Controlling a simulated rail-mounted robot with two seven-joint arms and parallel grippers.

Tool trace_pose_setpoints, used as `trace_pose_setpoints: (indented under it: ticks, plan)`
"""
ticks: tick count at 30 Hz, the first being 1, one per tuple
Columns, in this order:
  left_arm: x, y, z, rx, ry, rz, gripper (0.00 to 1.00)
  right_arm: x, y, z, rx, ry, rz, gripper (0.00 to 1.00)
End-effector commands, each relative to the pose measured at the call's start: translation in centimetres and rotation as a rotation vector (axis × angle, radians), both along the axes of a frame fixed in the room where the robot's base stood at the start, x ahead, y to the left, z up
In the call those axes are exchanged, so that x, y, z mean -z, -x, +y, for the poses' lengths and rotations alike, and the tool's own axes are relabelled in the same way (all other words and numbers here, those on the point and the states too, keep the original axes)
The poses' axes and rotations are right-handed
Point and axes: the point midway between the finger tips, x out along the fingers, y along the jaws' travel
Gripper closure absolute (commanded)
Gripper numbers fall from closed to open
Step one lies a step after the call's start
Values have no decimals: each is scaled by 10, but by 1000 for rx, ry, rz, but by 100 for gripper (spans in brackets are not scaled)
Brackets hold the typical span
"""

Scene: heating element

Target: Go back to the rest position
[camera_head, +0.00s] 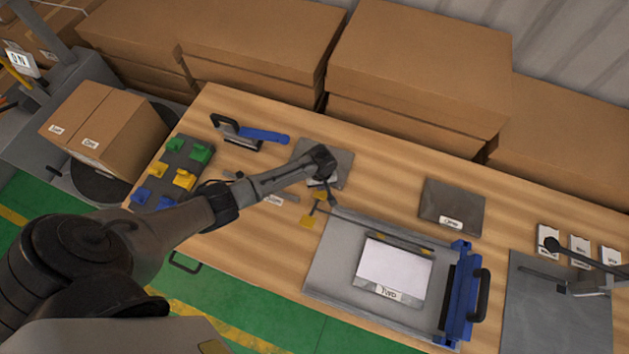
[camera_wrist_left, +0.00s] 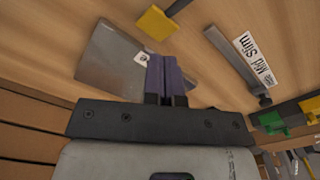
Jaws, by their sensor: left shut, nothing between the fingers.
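My left arm reaches in from the left of the head view. Its gripper (camera_head: 322,180) is over the wooden table, above a grey plate (camera_head: 343,160) near the table's middle. The fingers also show in the left wrist view (camera_wrist_left: 165,75); they are together with nothing between them. The grey plate (camera_wrist_left: 108,55) lies behind the fingers there, partly hidden by them. I do not see a right gripper that I can make out.
A fixture with a white sheet labelled "Two" (camera_head: 394,262) and a blue handle block (camera_head: 460,295) stands right of my gripper. A dark tray of coloured pieces (camera_head: 187,152) is on the left. Another grey plate (camera_head: 470,207) lies at the back right. Cardboard boxes (camera_head: 420,60) stand behind the table.

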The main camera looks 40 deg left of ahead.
Motion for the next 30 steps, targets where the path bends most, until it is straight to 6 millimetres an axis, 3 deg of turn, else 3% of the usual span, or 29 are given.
trace_pose_setpoints:
  ticks: [20,25,30]
  plan:
    - [-3,0,0,9,0,0,100,-4,0,-2,-5,8,0,57]
    - [-3,1,1,134,-2,6,100,-4,0,-3,-6,9,0,57]
    - [-4,5,6,373,-27,39,100,-4,0,-3,-6,9,0,57]
